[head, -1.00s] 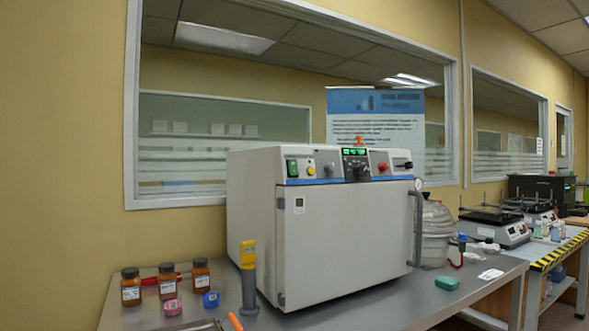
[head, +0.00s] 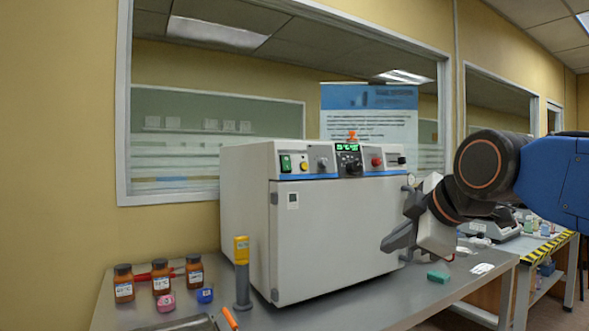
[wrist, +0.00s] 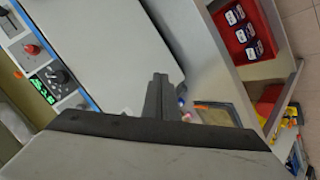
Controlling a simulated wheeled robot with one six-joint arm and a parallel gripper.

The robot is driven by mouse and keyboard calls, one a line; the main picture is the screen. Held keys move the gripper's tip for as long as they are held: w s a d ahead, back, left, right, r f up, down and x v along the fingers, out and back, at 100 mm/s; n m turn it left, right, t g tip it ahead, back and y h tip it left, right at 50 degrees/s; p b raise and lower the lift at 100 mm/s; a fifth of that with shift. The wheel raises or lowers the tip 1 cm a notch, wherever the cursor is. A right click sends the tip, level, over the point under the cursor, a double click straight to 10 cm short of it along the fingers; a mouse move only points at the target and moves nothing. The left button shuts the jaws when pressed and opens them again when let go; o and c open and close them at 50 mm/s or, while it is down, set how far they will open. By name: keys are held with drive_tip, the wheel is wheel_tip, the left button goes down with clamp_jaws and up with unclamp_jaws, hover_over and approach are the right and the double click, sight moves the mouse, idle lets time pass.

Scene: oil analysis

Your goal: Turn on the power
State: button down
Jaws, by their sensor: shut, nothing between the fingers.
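A grey-white oven-like box (head: 335,235) with a closed door stands on the bench. Its top front panel (head: 325,177) carries a green switch (head: 285,163), a yellow button (head: 304,166), a black dial (head: 352,167), a red knob (head: 377,161) and a lit green display (head: 347,147). The wrist view shows the panel sideways at the left, with the red knob (wrist: 32,49) and display (wrist: 42,90). My gripper (head: 388,244) is shut and empty, in front of the door's right side, below the panel. Its fingers also show in the wrist view (wrist: 158,82).
A yellow-topped grey device (head: 242,272) stands left of the box. Brown bottles (head: 161,279), a pink item (head: 166,303) and a blue item (head: 205,295) are at the bench's left. A green block (head: 438,277) lies at the right. A red tray (wrist: 243,28) shows in the wrist view.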

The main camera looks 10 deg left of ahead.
sight(288, 169)
drive_tip(key=w+a+r+n+y, duration=0.2)
drive_tip(key=a+r+n, duration=0.2)
drive_tip(key=r, duration=0.5)
drive_tip(key=w+a+r+n+t+y, duration=0.1)
drive_tip(key=a+r+n+y, duration=0.1)
drive_tip(key=a+r+n, duration=0.3)
drive_tip(key=a+r, duration=0.3)
drive_tip(key=r, duration=0.1)
drive_tip(key=shift+w+a+r+t, duration=0.3)
drive_tip(key=shift+w+r, duration=0.05)
drive_tip(key=shift+r, duration=0.05)
drive_tip(key=x, duration=1.4)
drive_tip(key=shift+w, duration=0.1)
drive_tip(key=shift+w+a+f, duration=0.1)
drive_tip(key=shift+f, duration=0.05)
